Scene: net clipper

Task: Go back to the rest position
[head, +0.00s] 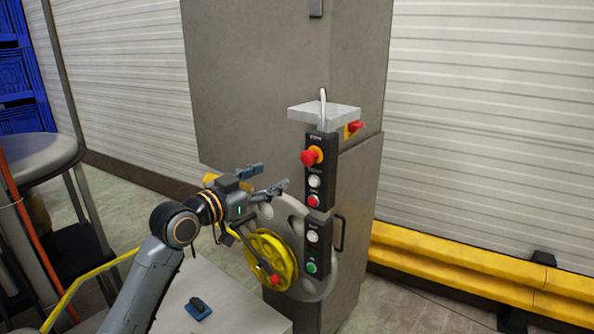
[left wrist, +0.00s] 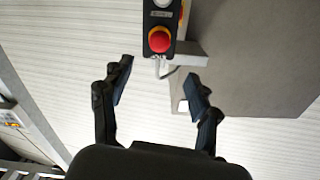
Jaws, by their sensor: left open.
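My left gripper (head: 268,178) is open and empty in the head view, raised to the left of a black control panel (head: 318,225) on a grey machine. Its two spread fingers also show in the left wrist view (left wrist: 160,92). The panel has a red emergency stop button (head: 312,156), which also shows in the left wrist view (left wrist: 159,39), beyond the fingertips. The fingers look apart from the panel. My right gripper is in neither view.
A grey wheel with a yellow hub (head: 268,258) is behind and below my left gripper. A small grey shelf (head: 328,112) juts out above the panel. A grey surface (head: 240,312) with a small blue-black object (head: 198,308) lies below. A yellow barrier (head: 470,268) runs along the right.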

